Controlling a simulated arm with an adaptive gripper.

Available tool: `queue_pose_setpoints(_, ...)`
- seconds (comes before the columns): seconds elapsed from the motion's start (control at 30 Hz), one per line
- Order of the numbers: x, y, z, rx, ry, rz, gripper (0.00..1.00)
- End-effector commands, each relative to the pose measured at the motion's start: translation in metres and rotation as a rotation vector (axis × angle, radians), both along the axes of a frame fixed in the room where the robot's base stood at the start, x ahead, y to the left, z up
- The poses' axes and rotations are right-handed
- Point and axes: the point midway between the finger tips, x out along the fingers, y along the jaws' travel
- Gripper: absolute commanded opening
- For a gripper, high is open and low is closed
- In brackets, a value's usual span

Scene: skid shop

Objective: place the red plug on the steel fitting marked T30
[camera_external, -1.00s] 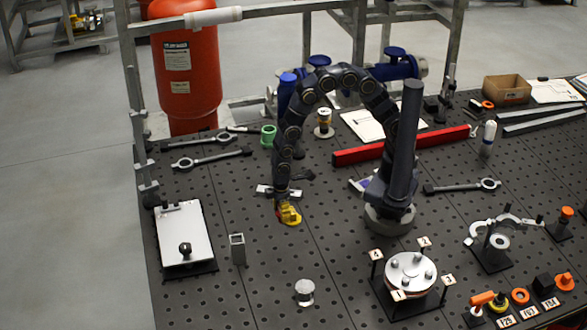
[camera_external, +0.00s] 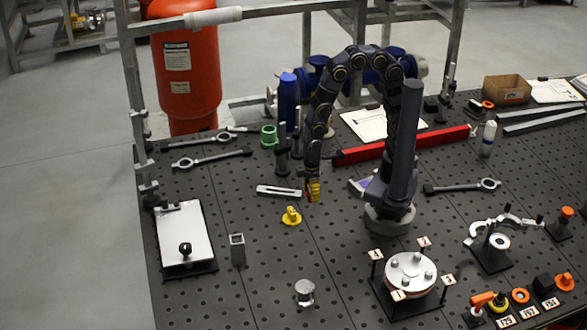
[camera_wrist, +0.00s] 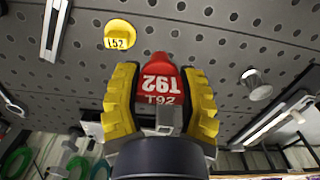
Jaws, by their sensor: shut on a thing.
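My gripper (camera_external: 313,190) is raised above the bench behind and right of the yellow cap, with its yellow fingers shut on a red plug. In the wrist view my gripper (camera_wrist: 160,100) has a finger on each side of the red plug (camera_wrist: 158,70), which carries the marking T92. A small steel fitting (camera_external: 304,291) stands near the bench's front, well apart from my gripper. A steel cylinder also shows in the wrist view (camera_wrist: 258,86); its marking is too small to read. I cannot make out T30 anywhere.
A yellow cap (camera_external: 291,216) lies on the perforated bench. A square steel tube (camera_external: 237,249) stands to its left. A round flange on posts (camera_external: 411,272) is at front right, with labelled parts (camera_external: 528,312) beyond it. Bench around the steel fitting is clear.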

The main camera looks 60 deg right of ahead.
Motion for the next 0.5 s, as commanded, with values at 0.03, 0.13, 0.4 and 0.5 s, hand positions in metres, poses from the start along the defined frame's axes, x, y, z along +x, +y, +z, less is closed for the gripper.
queue_pose_setpoints(0.03, 0.009, -0.006, 0.002, -0.001, -0.001, -0.034, 0.09)
queue_pose_setpoints(0.13, 0.033, -0.023, 0.007, -0.003, -0.004, -0.121, 0.09)
queue_pose_setpoints(0.4, 0.102, -0.102, 0.027, -0.009, -0.008, -0.415, 0.09)
queue_pose_setpoints(0.5, 0.120, -0.139, 0.036, -0.010, -0.009, -0.524, 0.09)
